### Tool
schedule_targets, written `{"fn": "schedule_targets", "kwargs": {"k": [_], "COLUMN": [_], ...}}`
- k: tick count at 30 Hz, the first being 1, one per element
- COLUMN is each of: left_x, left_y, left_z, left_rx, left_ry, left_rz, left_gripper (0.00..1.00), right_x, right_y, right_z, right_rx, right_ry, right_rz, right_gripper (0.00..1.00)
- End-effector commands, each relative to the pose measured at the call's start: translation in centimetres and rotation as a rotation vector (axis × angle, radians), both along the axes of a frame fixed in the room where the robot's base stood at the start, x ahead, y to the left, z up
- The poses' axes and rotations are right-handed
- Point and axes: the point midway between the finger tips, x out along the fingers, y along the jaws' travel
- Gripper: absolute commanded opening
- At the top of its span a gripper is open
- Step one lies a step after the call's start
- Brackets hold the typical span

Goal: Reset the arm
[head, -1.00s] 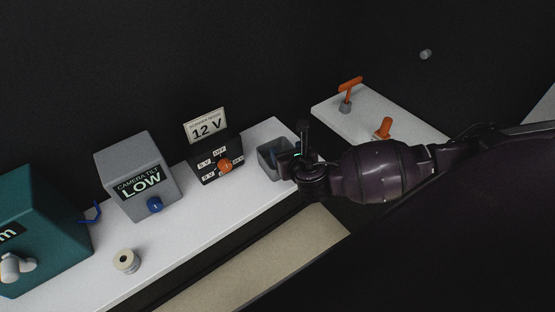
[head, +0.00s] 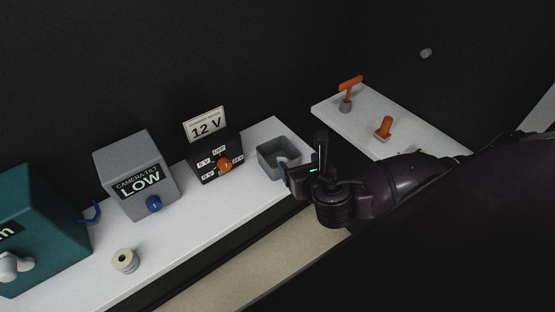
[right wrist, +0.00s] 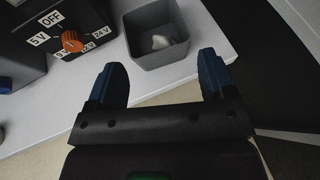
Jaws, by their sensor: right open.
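My right arm comes in from the right in the head view. Its gripper (head: 306,165) is beside the right end of the white shelf (head: 200,223), just right of a small grey open bin (head: 263,158). In the right wrist view the two blue-tipped fingers of the gripper (right wrist: 162,80) stand wide apart with nothing between them. The bin (right wrist: 146,57) is just beyond the fingertips and holds a small whitish object (right wrist: 161,42). My left gripper is not in view.
A black voltage box (head: 208,171) with an orange knob (head: 224,165), a grey camera tilt box (head: 132,167) and a teal box (head: 45,230) line the shelf. A spool (head: 125,261) lies in front.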

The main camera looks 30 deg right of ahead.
Motion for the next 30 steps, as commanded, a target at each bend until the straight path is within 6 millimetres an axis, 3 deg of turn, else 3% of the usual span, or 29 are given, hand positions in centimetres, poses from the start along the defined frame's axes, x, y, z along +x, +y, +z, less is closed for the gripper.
{"fn": "schedule_targets", "kwargs": {"k": [7,23,26,30], "left_x": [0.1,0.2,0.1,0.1], "left_y": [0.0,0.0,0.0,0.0], "left_z": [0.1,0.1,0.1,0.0], "left_rx": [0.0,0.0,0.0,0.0], "left_ry": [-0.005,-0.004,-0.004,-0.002], "left_rz": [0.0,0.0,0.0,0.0], "left_gripper": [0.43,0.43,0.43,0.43], "right_x": [-1.6,-1.7,-1.7,-1.5], "right_y": [0.4,0.4,0.7,2.1], "right_z": [0.7,0.7,0.7,-0.1], "right_rx": [-0.001,0.015,0.089,0.328], "right_ry": [-0.001,-0.004,-0.018,-0.014], "right_rz": [0.0,-0.007,-0.017,-0.021], "right_gripper": [0.77,0.77,0.77,0.77]}}
